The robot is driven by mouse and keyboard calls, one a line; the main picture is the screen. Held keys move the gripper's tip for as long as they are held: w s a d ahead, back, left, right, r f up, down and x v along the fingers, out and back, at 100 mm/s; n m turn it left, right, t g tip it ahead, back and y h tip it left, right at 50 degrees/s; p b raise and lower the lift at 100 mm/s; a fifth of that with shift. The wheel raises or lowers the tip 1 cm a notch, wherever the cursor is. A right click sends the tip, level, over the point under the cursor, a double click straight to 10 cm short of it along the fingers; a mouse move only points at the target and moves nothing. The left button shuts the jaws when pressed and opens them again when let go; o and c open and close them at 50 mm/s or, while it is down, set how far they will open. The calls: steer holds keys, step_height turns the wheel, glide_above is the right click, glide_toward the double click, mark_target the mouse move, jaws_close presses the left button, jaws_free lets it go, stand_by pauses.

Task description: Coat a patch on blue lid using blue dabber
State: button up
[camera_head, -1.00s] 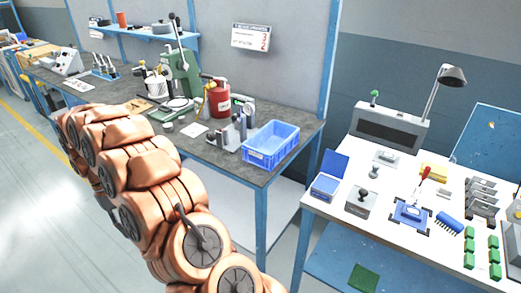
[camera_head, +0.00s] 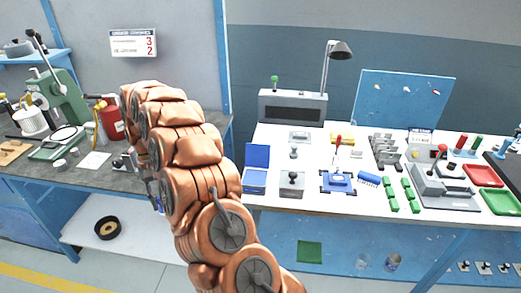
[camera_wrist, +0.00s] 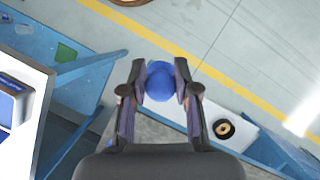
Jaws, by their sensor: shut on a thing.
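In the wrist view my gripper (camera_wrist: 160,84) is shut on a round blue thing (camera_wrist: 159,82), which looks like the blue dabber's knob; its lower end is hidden. It is held in the air, with floor behind it. A flat blue piece (camera_head: 337,182), perhaps the blue lid, lies in a dark-cornered holder on the white bench. A blue pad box (camera_head: 255,180) with a raised blue flap (camera_head: 257,156) stands left of it. The box's edge also shows in the wrist view (camera_wrist: 8,105).
A grey stamp-like block (camera_head: 292,183) stands between box and holder. A red-handled tool (camera_head: 338,143) stands just behind the holder; a blue brush (camera_head: 369,179) and green blocks (camera_head: 390,199) lie right. The grey bench (camera_head: 118,180) is left, with a gap before the white bench.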

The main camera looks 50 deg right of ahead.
steer(key=s+d+r+m+t+h+b, duration=0.1)
steer(key=s+d+r+m+t, duration=0.15)
steer(key=d+m, duration=0.8)
steer(key=s+d+r+m+t+b, duration=0.1)
steer(key=s+d+m+t, duration=0.15)
steer(key=d+m, duration=0.8)
steer(key=s+d+r+m+t+h+b, duration=0.15)
steer(key=d+m+t, duration=0.25)
steer(key=d+m, duration=0.6)
steer(key=shift+y, duration=0.45)
steer(key=shift+s+d+f+b, duration=0.15)
steer(key=shift+f+b, duration=0.05)
steer(key=shift+f, duration=0.8)
steer(key=shift+s+d+f+b, duration=0.15)
steer(key=shift+d+f, duration=0.05)
steer(key=shift+f, duration=0.75)
steer(key=shift+s+d+f+b, duration=0.15)
steer(key=shift+f+b, duration=0.05)
steer(key=shift+f, duration=0.8)
steer(key=shift+f+b, duration=0.5)
steer(key=shift+f, duration=0.15)
steer(key=shift+r, duration=0.15)
step_height(320, 180, up, 7)
steer(key=p, duration=0.1)
